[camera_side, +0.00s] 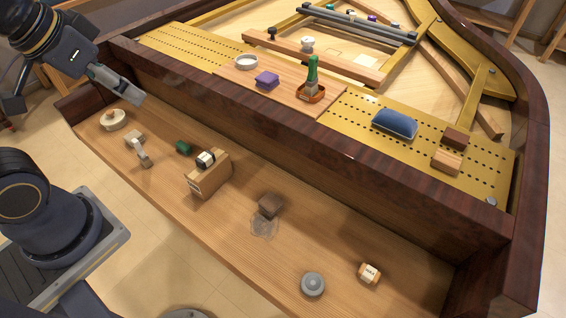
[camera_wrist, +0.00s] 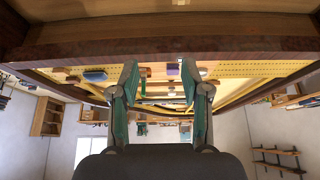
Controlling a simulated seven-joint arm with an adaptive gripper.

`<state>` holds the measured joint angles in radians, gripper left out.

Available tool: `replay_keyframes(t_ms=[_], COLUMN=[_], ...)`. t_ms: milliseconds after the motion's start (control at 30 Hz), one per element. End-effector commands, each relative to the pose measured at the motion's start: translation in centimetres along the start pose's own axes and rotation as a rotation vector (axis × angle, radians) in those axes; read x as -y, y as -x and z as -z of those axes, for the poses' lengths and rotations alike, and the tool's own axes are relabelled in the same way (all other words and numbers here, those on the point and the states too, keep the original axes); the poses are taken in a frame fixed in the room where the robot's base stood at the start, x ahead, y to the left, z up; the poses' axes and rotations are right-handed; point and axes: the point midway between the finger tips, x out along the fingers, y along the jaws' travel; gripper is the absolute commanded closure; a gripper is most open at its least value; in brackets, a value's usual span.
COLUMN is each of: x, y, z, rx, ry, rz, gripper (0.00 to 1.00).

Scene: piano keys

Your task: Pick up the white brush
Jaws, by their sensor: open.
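My gripper (camera_side: 134,96) is open and empty at the upper left, above the left end of the wooden ledge. Its two spread fingers also show in the wrist view (camera_wrist: 160,76). No object is plainly a white brush. A small pale object with a lighter angled part (camera_side: 138,145) lies on the ledge below the gripper and may be it; its exact shape is too small to tell. A round pale wooden piece with a knob (camera_side: 115,120) lies left of it. A green-handled brush-like tool (camera_side: 312,75) stands upright in a small tray on the upper board.
The ledge also holds a green block (camera_side: 184,147), a wooden box (camera_side: 210,178) with a white-and-black item on top, a brown block (camera_side: 270,204), a grey round piece (camera_side: 313,284) and a labelled jar (camera_side: 369,272). A tall dark piano rim (camera_side: 535,150) stands at right.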

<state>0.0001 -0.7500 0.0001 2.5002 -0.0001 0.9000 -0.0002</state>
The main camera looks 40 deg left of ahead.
Motion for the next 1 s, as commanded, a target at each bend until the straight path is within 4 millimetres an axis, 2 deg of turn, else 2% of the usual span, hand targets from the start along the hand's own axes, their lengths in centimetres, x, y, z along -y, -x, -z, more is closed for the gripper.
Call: replay_keyframes(t_ms=[167, 233, 333, 467, 567, 600, 667, 733, 867, 900, 1000], x=[0.0, -0.1, 0.3, 2.9, 6.3, 8.1, 11.1, 15.0, 22.4, 24.4, 28.2], y=[0.0, 0.3, 1.0, -0.7, -3.2, -4.5, -6.7, -9.5, -15.0, -16.5, -19.7], z=[0.1, 0.7, 4.4, 8.2, 10.7, 11.4, 12.0, 11.9, 9.2, 7.8, 3.8], rx=[-0.002, -0.026, -0.077, -0.051, -0.015, 0.002, 0.031, 0.071, 0.156, 0.184, 0.260], ry=[0.020, 0.075, 0.230, 0.454, 0.640, 0.719, 0.838, 0.976, 1.202, 1.261, 1.370], rz=[0.000, -0.005, -0.020, 0.006, 0.046, 0.067, 0.104, 0.151, 0.244, 0.270, 0.322], gripper=[0.53, 0.53, 0.53, 0.53, 0.53, 0.53, 0.53, 0.53, 0.53, 0.53, 0.53])
